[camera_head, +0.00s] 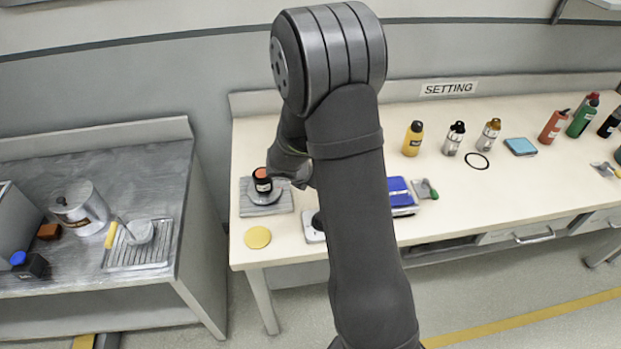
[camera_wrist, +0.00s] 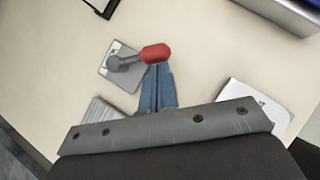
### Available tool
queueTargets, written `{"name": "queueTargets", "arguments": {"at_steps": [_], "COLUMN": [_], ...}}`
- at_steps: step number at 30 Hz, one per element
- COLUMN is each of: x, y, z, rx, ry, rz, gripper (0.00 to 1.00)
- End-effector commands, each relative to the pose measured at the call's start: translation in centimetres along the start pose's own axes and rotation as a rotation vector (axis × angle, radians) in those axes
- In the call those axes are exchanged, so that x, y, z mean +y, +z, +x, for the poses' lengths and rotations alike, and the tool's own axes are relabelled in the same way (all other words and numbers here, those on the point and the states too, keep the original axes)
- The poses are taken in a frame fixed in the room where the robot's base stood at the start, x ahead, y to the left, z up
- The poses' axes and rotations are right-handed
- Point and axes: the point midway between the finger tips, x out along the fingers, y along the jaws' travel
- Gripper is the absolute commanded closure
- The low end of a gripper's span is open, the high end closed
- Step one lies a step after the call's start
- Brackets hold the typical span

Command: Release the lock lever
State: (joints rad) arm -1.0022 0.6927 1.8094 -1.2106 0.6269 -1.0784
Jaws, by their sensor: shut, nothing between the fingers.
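The lock lever shows in the wrist view as a red handle (camera_wrist: 156,53) on a grey arm, pivoted on a square light-grey base plate (camera_wrist: 125,80). The plate lies on the pale table. My gripper (camera_wrist: 158,70) is shut and empty, with its blue fingers pointing at the red handle. The fingertips are close below the handle in the picture; whether they touch it I cannot tell. In the head view my arm covers much of the area, and a small pale plate (camera_head: 313,235) partly shows beside it; the red handle is hidden there.
A black-and-orange jar (camera_head: 262,180) stands on a round disc over a grey board (camera_head: 265,209) at the table's left end. A yellow disc (camera_head: 257,237) lies in front. A blue item (camera_head: 399,190) lies right of my arm. Several bottles stand farther right.

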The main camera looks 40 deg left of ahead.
Motion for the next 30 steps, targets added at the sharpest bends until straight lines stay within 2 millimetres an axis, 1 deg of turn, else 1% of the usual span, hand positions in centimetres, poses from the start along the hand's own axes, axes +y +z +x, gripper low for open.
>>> {"name": "queueTargets", "arguments": {"at_steps": [3, 11, 21, 30], "x": [-0.6, -1.2, -1.1, -0.9], "y": [0.6, 1.9, 3.4, 4.2], "z": [0.5, 1.6, 2.8, 3.5], "rx": [0.001, 0.001, 0.000, 0.000], "ry": [0.068, 0.224, 0.225, 0.225], "rz": [-0.083, -0.274, -0.272, -0.272], "gripper": [1.00, 1.00, 1.00, 1.00]}}
